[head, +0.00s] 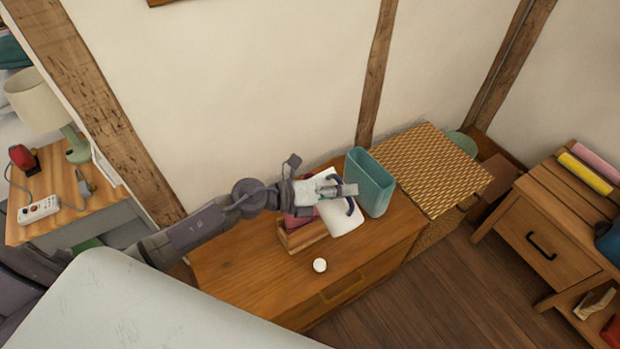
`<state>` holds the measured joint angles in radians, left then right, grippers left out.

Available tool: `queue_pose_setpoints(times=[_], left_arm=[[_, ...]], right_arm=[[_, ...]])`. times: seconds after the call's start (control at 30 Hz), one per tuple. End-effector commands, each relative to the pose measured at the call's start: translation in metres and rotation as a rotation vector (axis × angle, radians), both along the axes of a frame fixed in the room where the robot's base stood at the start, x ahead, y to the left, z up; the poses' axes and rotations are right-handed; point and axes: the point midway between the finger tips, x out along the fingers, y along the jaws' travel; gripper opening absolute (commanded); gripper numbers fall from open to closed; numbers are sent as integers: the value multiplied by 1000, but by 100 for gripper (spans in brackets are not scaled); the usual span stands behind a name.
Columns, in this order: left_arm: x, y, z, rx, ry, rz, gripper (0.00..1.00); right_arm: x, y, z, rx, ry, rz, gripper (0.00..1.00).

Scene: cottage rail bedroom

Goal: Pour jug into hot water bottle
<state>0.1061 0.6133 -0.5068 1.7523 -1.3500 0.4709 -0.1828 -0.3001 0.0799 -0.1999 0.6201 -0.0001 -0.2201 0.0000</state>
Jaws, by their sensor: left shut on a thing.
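My left gripper (345,190) reaches in from the left over the wooden chest and is shut on a white jug (341,219) with dark blue trim. The jug appears tilted; its opening and contents cannot be made out. A small round white item (320,265), perhaps a cap, lies on the chest in front. My right gripper is not in view.
A teal open-topped bin (371,183) stands close right of the jug on the chest (240,272). A woven basket (432,170) stands further right. The chest's front left top is clear. A pale bed surface (150,310) lies in front.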

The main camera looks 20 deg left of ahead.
Motion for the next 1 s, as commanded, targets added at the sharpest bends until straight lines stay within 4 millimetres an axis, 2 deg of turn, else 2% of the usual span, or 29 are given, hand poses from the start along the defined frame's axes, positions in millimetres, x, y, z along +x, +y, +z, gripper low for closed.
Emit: queue_pose_setpoints(times=[1.0], left_arm=[[3,3,8,-39,22,0,0]], right_arm=[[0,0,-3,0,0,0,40]])
